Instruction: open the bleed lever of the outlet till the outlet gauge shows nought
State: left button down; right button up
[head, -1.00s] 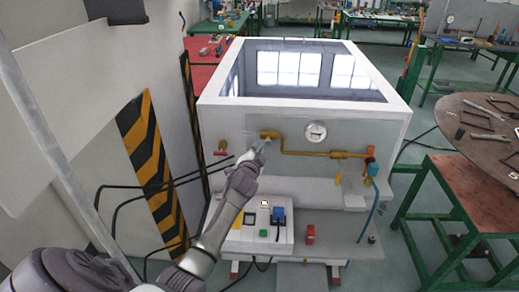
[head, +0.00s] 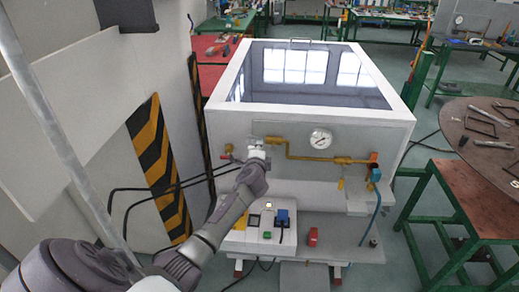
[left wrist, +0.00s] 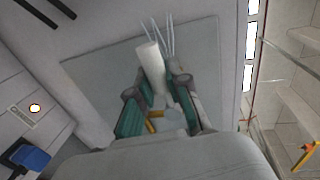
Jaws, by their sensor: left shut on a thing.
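The round white outlet gauge (head: 320,138) sits on the front panel above a brass pipe (head: 310,157); its needle is too small to read. My left gripper (head: 257,152) is at the brass fitting (head: 272,140) at the pipe's left end. In the left wrist view my left gripper (left wrist: 158,108) has its fingers closed around a small part by a brass piece (left wrist: 155,115). This part appears to be the bleed lever, mostly hidden by the fingers. My right gripper is in neither view.
An orange and blue valve (head: 374,170) with a blue hose is at the right. A control box (head: 262,232) stands below. A striped wall post (head: 157,160) and black cables (head: 150,188) are at the left.

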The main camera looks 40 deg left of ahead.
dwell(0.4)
pick_arm(q)
jog(key=c, duration=1.1)
grip_release()
jog(key=shift+s+d, duration=0.1)
jog(key=v, duration=1.2)
